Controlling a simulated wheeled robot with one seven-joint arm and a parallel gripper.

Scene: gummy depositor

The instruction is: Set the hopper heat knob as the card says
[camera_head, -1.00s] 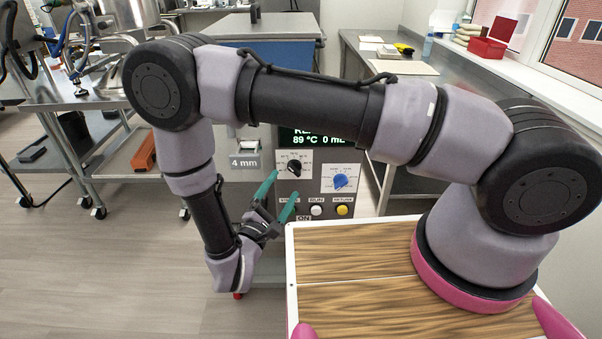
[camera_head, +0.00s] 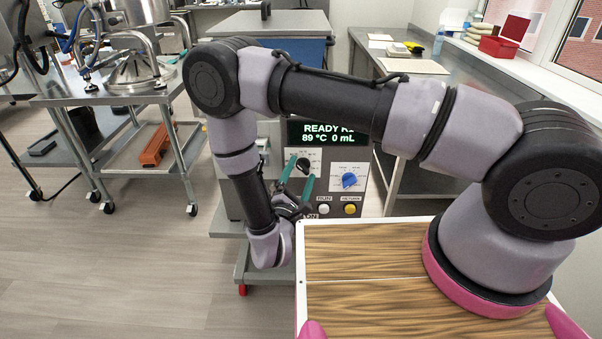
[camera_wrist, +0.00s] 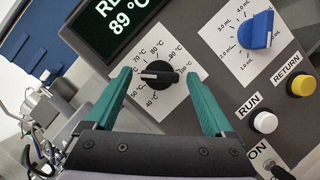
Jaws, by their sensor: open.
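The hopper heat knob (camera_wrist: 158,74) is black with a white pointer, on a white dial with marks in °C, in the wrist view. Its pointer lies to the left, toward the marks between 50 and 70 °C; the left finger covers part of that side. In the head view the knob (camera_head: 303,165) sits below the display. My gripper (camera_wrist: 157,78) is open, with one teal finger on each side of the knob; I cannot tell if they touch it. It also shows in the head view (camera_head: 299,168). I see no readable card with a heat setting.
The display (camera_head: 320,133) reads 89 °C and 0 mL. A blue mL knob (camera_wrist: 256,33), a white RUN button (camera_wrist: 265,122) and a yellow RETURN button (camera_wrist: 301,85) lie right of the heat dial. An ON switch (camera_wrist: 270,162) is below. A wood-topped surface (camera_head: 350,245) is in front.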

